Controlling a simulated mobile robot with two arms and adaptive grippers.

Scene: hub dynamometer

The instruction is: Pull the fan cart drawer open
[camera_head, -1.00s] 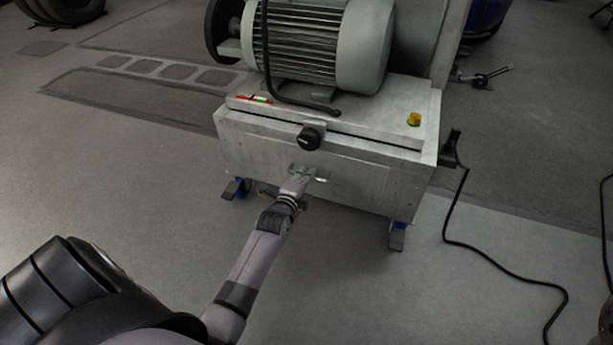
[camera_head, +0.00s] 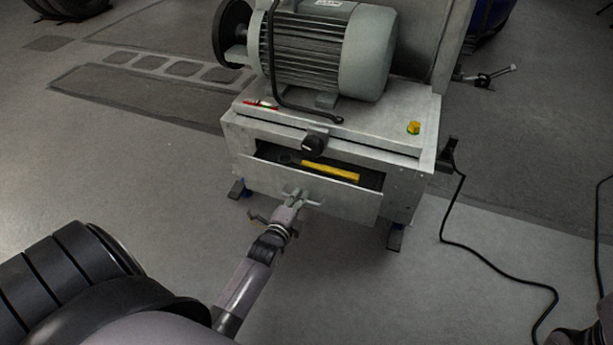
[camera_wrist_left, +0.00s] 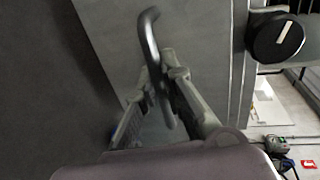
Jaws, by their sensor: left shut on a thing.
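The fan cart (camera_head: 400,190) is a grey metal box on wheels with a motor on top. Its drawer (camera_head: 340,198) is partly open, and its front panel stands out from the cart body. Inside the drawer a yellow bar-shaped object (camera_head: 330,172) and a dark item beside it show. My left gripper (camera_head: 295,197) is at the drawer front. In the left wrist view its fingers are shut on the dark curved drawer handle (camera_wrist_left: 149,40).
A black knob (camera_head: 314,144) sits on the cart edge above the drawer. The grey motor (camera_head: 330,50) stands on the cart top. A black cable (camera_head: 484,250) runs along the floor at right. The floor before the drawer is clear apart from my arm.

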